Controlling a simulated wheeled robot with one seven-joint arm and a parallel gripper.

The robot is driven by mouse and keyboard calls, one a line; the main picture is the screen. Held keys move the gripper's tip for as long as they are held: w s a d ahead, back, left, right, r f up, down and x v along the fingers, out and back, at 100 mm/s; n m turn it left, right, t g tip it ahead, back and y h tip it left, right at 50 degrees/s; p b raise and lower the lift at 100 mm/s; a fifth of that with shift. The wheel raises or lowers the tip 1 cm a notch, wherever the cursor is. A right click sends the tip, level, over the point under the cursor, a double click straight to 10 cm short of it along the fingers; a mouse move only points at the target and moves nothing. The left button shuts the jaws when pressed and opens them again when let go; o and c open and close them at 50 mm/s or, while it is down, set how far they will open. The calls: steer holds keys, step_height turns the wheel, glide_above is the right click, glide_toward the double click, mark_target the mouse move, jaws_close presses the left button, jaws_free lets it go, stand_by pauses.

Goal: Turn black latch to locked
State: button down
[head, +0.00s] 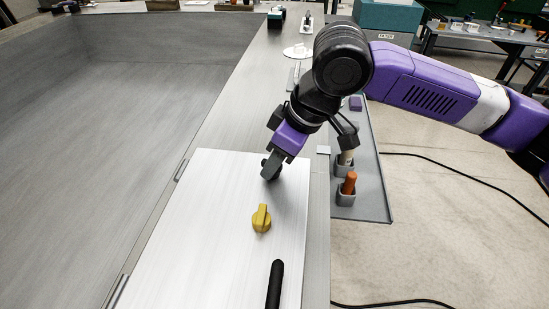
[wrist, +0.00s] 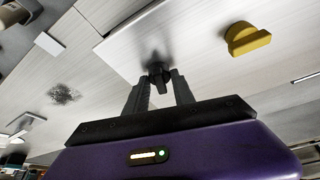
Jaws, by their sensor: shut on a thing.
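The black latch (wrist: 157,71) is a small dark knob on a pale panel, and it sits between the two fingertips of my gripper (wrist: 160,82) in the wrist view. The fingers are closed on it from both sides. In the head view my gripper (head: 270,168) points down at the far part of the white panel (head: 220,200), and the fingers hide most of the latch. I cannot read the latch's locked or unlocked position.
A yellow knob (head: 262,218) stands on the panel nearer to me, also in the wrist view (wrist: 247,39). A black handle (head: 275,285) is at the panel's near edge. A grey side tray with an orange-handled tool (head: 349,184) is to the right. A wide grey basin (head: 100,100) is left.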

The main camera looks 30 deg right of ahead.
steer(key=shift+w+n+g+y+p, duration=0.1)
steer(key=shift+n+g+y+p, duration=0.35)
steer(key=shift+n, duration=1.25)
steer(key=c, duration=1.1)
jaws_free()
steer(key=shift+d, duration=0.1)
steer(key=shift+b+v, duration=0.6)
steer(key=shift+v, duration=3.3)
